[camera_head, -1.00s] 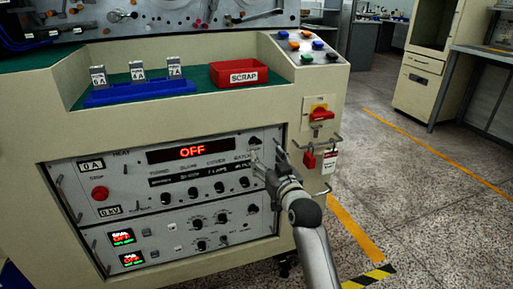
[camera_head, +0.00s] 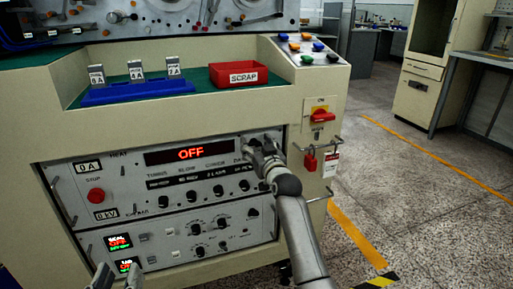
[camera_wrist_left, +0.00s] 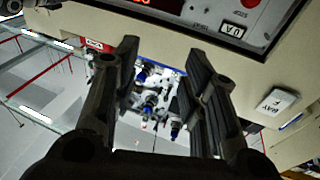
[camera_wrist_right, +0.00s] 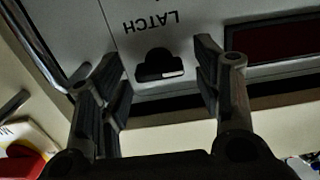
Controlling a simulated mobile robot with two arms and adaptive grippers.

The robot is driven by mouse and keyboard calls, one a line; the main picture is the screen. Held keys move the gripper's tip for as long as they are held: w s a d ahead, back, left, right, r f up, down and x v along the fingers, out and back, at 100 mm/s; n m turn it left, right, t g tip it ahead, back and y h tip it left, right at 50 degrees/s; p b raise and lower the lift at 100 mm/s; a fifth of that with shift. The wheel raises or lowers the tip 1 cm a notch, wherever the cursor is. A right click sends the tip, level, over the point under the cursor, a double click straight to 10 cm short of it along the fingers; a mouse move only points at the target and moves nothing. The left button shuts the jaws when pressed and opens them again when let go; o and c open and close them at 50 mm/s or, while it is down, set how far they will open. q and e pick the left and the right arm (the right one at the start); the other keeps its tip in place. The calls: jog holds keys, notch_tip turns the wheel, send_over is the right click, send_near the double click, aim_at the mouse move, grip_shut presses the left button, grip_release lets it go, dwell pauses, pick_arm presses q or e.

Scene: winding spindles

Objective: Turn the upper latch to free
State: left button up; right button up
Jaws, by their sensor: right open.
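The upper latch is a black knob (camera_wrist_right: 160,66) under the word LATCH, on the grey front panel in the right wrist view. A pale mark shows on its lower edge. My right gripper (camera_wrist_right: 164,58) is open, with a finger on either side of the knob; I cannot tell whether they touch it. In the head view my right gripper (camera_head: 263,148) is at the upper right of the control panel (camera_head: 130,222) and largely hides the latch. My left gripper (camera_head: 117,278) is at the bottom left of the head view. Its fingers (camera_wrist_left: 157,75) are apart and empty.
A red switch (camera_head: 321,115) and a red padlock (camera_head: 310,162) on a metal bar sit just right of my right gripper. Metal handles flank the panel. A red SCRAP bin (camera_head: 238,75) and a blue rack (camera_head: 136,91) stand on the ledge above.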

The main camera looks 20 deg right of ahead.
jog(key=c, duration=1)
